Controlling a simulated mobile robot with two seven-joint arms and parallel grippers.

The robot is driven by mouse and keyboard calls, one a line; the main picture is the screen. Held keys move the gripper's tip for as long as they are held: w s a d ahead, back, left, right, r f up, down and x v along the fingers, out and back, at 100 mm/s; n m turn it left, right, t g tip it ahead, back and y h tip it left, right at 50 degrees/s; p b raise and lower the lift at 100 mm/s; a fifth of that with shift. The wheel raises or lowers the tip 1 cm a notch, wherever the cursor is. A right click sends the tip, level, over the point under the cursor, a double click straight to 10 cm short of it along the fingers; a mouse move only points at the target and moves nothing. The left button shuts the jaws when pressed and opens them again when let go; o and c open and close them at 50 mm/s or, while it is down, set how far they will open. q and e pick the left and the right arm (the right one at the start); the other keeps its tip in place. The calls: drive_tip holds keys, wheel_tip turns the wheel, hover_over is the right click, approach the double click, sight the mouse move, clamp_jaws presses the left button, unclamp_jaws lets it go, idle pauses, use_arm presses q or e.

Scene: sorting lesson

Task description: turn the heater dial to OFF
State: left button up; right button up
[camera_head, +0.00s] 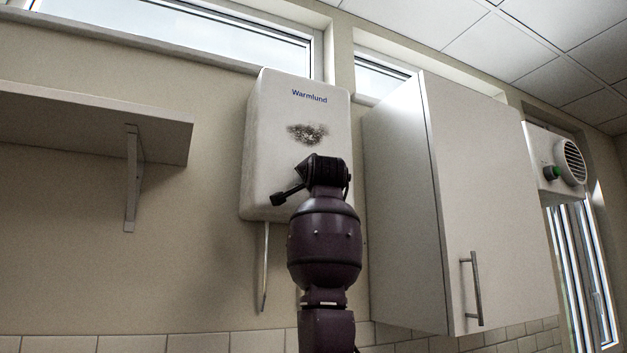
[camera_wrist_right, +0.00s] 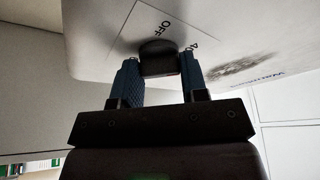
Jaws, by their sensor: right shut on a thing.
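The heater (camera_head: 297,130) is a white wall box marked "Warmlund", with a dark sooty patch on its front. Its dial (camera_wrist_right: 158,50) is a dark knob in the right wrist view, on a white label plate with "OFF" and a partly covered number printed near it. My right gripper (camera_wrist_right: 159,68) has its two blue ribbed fingers on either side of the dial and is shut on it. In the head view my right arm and wrist cover the dial. I cannot tell which mark the dial points to. My left gripper is in neither view.
A white wall cabinet (camera_head: 480,190) with a bar handle stands close right of the heater. A shelf (camera_head: 90,125) on a bracket is at the left. A pipe (camera_head: 265,265) hangs below the heater.

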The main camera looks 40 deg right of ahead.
drive_tip(key=shift+s+d+f+n+t+y, duration=0.1)
drive_tip(key=shift+n+t+y, duration=0.6)
drive_tip(key=shift+n+y, duration=1.9)
drive_tip(key=shift+w+d+r+n+t+y, duration=0.15)
drive_tip(key=shift+n+t+y, duration=0.5)
drive_tip(key=shift+n, duration=3.9)
drive_tip(key=shift+s+d+f+n+t+y, duration=0.15)
drive_tip(key=shift+n+t+y, duration=1)
drive_tip(key=shift+n, duration=2.4)
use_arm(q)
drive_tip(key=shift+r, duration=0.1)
use_arm(e)
drive_tip(key=shift+n+g+y, duration=0.3)
drive_tip(key=shift+g+y, duration=0.1)
drive_tip(key=o, duration=0.9)
drive_tip(key=shift+s, duration=0.1)
use_arm(q)
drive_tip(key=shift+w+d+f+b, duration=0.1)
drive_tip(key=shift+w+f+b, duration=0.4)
drive_tip(key=shift+b, duration=0.45)
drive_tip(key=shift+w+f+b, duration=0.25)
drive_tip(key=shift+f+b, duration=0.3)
drive_tip(key=shift+b, duration=0.4)
use_arm(e)
drive_tip(key=shift+v, duration=5.35)
